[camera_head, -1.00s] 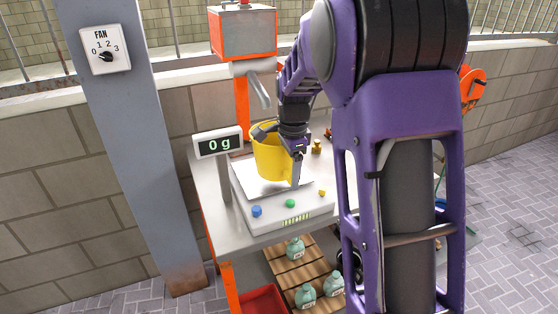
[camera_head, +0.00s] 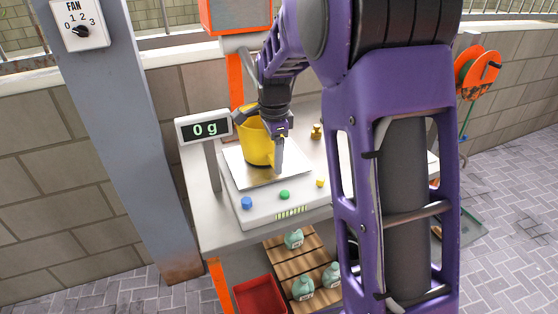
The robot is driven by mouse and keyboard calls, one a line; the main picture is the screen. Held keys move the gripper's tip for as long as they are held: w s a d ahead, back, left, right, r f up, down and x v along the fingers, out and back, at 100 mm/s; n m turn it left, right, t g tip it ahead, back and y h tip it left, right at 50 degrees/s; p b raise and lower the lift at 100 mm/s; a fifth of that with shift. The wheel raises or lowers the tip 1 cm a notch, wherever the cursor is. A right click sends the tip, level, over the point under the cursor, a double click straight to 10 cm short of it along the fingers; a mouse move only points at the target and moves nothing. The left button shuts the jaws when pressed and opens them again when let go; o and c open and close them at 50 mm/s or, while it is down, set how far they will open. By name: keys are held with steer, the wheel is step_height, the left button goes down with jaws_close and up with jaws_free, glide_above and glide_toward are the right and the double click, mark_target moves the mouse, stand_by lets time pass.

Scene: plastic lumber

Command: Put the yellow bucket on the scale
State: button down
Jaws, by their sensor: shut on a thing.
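The yellow bucket (camera_head: 256,146) is over the metal plate of the scale (camera_head: 240,178), tilted a little. My gripper (camera_head: 261,130) is shut on its side wall, with one finger in front of the bucket and the other at its rim. The bucket's base looks very close to the plate; I cannot tell whether it touches. The scale's display (camera_head: 206,129) reads 0 g. Blue, green and yellow buttons line the scale's front. My arm hides the right part of the table.
The scale stands on a grey table (camera_head: 212,230) with orange legs. A small brass object (camera_head: 316,131) stands behind the scale. Green bottles (camera_head: 302,287) sit on a slatted shelf below, beside a red bin (camera_head: 260,296). A grey post (camera_head: 125,140) rises at left.

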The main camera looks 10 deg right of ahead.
steer(key=shift+f, duration=0.3)
jaws_free()
steer(key=r, duration=0.4)
steer(key=r+p, duration=0.1)
steer(key=r, duration=0.3)
steer(key=s+r+p, duration=0.1)
steer(key=r, duration=0.3)
steer(key=shift+r, duration=0.1)
